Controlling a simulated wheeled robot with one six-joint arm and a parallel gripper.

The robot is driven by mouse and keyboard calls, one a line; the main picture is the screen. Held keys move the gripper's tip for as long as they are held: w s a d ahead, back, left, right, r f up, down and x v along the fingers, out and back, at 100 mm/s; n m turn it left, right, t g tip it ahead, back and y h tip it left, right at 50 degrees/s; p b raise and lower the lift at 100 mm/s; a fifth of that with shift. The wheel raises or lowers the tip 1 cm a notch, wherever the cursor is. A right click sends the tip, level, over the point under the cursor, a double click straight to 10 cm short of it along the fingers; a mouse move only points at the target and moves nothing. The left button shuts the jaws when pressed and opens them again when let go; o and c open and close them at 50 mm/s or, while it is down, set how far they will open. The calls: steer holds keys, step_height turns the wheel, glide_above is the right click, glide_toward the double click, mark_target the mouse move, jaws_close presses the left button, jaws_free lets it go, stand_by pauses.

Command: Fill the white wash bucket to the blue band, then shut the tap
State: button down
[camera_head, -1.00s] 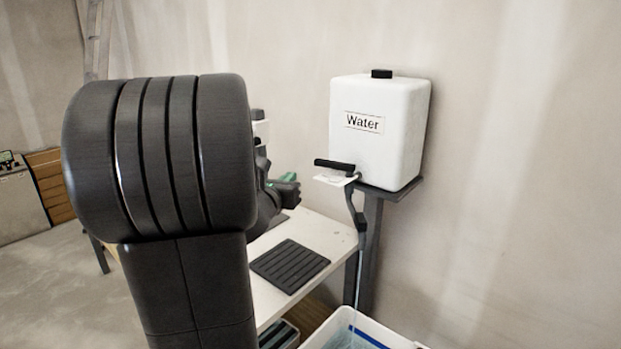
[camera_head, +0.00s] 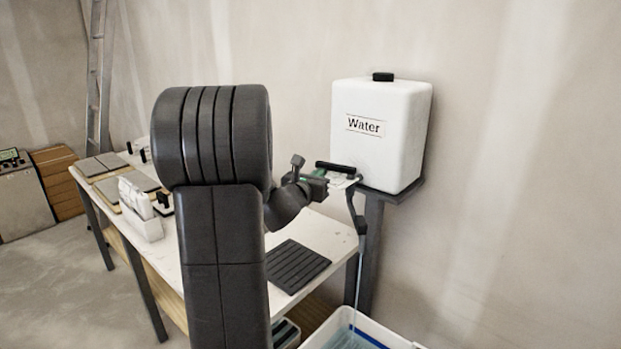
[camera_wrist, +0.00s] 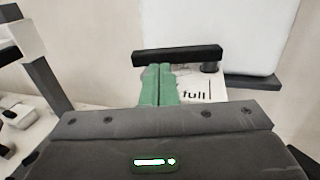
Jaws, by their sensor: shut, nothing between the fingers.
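A thin stream runs from the dark spout (camera_head: 356,215) down into the white wash bucket (camera_head: 395,336), cut off by the picture's bottom edge. Bluish water and part of the blue band (camera_head: 370,339) show inside; I cannot tell the exact level against the band. My gripper (camera_head: 340,182) is shut and empty, its green fingers (camera_wrist: 158,84) close together at the lever's near side; contact is unclear.
A white card (camera_wrist: 198,88) reading "full" sits beneath the lever. The worktable (camera_head: 325,230) holds a black ribbed mat (camera_head: 296,266), with tiles and a white holder (camera_head: 140,215) farther left. A dark post (camera_head: 372,245) carries the tank.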

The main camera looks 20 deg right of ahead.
mark_target(324, 166)
steer(key=shift+x, duration=1.15)
steer(key=shift+f, duration=0.1)
steer(key=shift+w+d+f+b, duration=0.15)
steer(key=shift+w+b, duration=0.25)
steer(key=shift+b, duration=0.8)
steer(key=shift+w+r+m+g+h, duration=0.2)
steer(key=shift+r+m+g+h, duration=0.1)
steer(key=shift+m+g+h, duration=0.15)
steer(key=shift+w+d+f+g+b, duration=0.25)
steer(key=shift+w+b, duration=0.15)
steer(key=shift+b, duration=0.1)
steer(key=shift+r, duration=0.3)
